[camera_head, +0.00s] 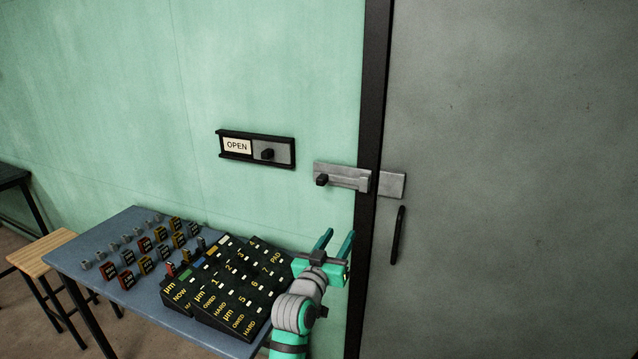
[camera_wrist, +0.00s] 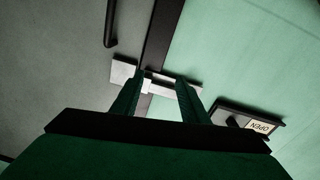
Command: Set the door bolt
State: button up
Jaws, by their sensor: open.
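The door bolt (camera_head: 345,177) is a pale metal plate and bar on the green wall, just left of the dark door frame. Its small black knob (camera_head: 322,180) is at the left end. A matching metal plate (camera_head: 393,185) sits on the grey door (camera_head: 510,180), and the dark frame shows between the two. My gripper (camera_head: 336,238) is open and empty, below the bolt and apart from it, fingers pointing up toward the wall. In the wrist view the bolt (camera_wrist: 158,83) shows upside down beyond the fingertips, partly hidden by them.
A sliding sign reading OPEN (camera_head: 237,146) with a black knob (camera_head: 268,153) is left of the bolt. A black door handle (camera_head: 398,236) is below the door plate. A blue table (camera_head: 135,218) with black labelled boxes (camera_head: 230,280) stands left of my arm. A wooden stool (camera_head: 42,249) is farther left.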

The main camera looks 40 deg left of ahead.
jog(key=m, duration=0.2)
send_near(319, 180)
jog(key=shift+n+g+y, duration=0.3)
jog(key=shift+g, duration=0.1)
jog(key=x, duration=0.9)
jog(key=shift+w+d+r, duration=0.2)
jog(key=shift+w+r, duration=0.2)
jog(key=shift+w, duration=0.05)
jog(key=shift+c, duration=0.3)
grip_shut()
